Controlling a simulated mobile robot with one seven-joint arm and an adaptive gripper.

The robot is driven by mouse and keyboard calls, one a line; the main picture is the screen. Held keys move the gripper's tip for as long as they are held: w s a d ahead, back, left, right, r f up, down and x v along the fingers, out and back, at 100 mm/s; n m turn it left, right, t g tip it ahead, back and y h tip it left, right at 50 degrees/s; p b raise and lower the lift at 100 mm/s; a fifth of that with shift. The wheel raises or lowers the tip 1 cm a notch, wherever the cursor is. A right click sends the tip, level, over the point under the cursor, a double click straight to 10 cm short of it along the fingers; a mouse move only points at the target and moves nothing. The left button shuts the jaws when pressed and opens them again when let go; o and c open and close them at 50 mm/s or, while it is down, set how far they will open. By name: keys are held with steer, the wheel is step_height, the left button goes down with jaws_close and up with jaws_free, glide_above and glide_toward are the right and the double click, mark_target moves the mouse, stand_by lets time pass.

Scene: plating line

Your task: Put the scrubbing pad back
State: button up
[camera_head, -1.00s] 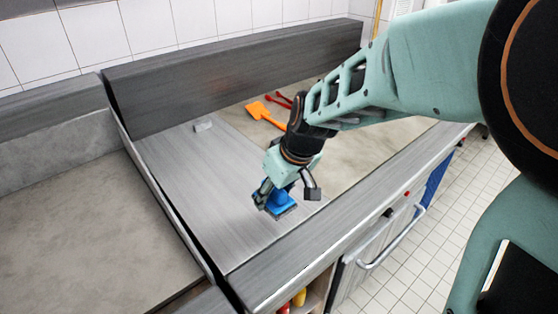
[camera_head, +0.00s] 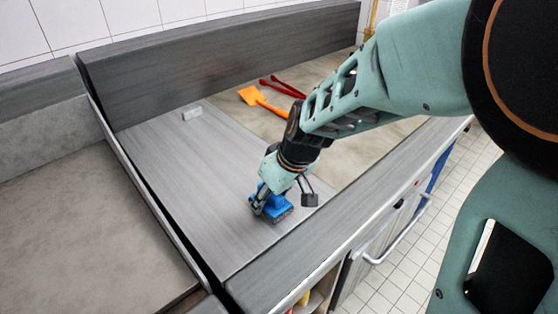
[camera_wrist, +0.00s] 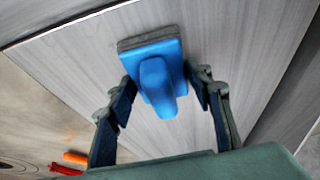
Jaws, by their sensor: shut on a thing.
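The scrubbing pad (camera_head: 273,208) has a blue body with a blue grip and a grey pad underneath. My gripper (camera_head: 264,197) is shut on it, over the brushed steel counter (camera_head: 215,185). In the wrist view, the blue grip of the scrubbing pad (camera_wrist: 158,85) sits between the two fingers of my gripper (camera_wrist: 160,85), with the grey pad edge at its far side. I cannot tell whether the pad touches the steel or hangs just above it.
An orange spatula (camera_head: 258,99) and red tongs (camera_head: 283,88) lie on the stone-like worktop behind. A raised metal edge (camera_head: 150,190) runs along the left side. The steel around the pad is clear.

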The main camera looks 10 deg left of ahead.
steer(key=shift+f, duration=0.1)
steer(key=shift+f, duration=0.1)
steer(key=shift+f, duration=0.1)
steer(key=o, duration=1.2)
